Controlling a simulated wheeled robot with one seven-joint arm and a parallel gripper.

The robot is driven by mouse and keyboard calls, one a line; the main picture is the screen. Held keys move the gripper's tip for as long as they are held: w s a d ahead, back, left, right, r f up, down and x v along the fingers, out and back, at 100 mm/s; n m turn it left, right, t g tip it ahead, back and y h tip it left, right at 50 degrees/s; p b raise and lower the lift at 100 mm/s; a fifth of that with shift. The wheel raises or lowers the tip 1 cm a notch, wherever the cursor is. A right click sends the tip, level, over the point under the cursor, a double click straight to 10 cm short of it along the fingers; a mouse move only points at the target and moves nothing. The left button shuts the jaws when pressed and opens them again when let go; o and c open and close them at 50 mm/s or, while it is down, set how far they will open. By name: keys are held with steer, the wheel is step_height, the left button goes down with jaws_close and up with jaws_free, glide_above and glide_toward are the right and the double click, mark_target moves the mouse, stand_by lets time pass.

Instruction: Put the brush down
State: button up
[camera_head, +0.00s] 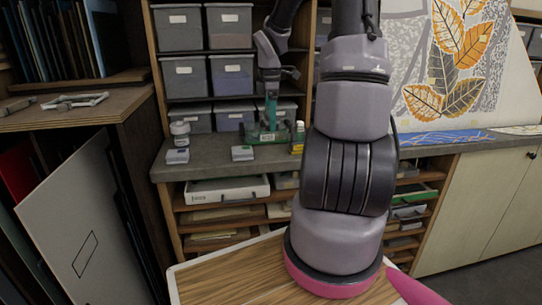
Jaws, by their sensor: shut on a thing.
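My gripper (271,80) is at the back of the grey counter, left of my large arm links. It is shut on a teal brush (271,104) that points downward, roughly upright. The lower end of the brush is at a green see-through container (268,136) on the counter. I cannot tell whether the tip is inside it, touching it or just behind or in front of it. The bristles are not clear at this size.
The grey counter (210,154) also holds a white-lidded jar (180,130), two small grey blocks (177,156) (243,153) and a yellow-labelled bottle (298,140). Grey bins (185,78) fill shelves behind. A leaf-patterned panel (455,60) stands at right. Some counter front is clear.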

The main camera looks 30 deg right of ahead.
mark_target(270, 155)
step_height(270, 155, down, 10)
steer(key=shift+r, duration=0.2)
stand_by(0.4)
steer(key=o, duration=1)
steer(key=shift+f, duration=0.1)
step_height(270, 155, up, 10)
steer(key=shift+s+r, duration=0.1)
steer(key=shift+r, duration=0.05)
steer(key=s+a+r+m+t+y, duration=0.1)
steer(key=s+a+r+m+t, duration=0.2)
steer(key=s+a+r+m, duration=0.3)
steer(key=s+a+r+m+t+y, duration=0.1)
steer(key=s+a+r+m+t, duration=0.3)
steer(key=s+r+m, duration=0.9)
steer(key=shift+s+a+r, duration=0.2)
steer(key=shift+a+r, duration=0.2)
steer(key=shift+a, duration=1.3)
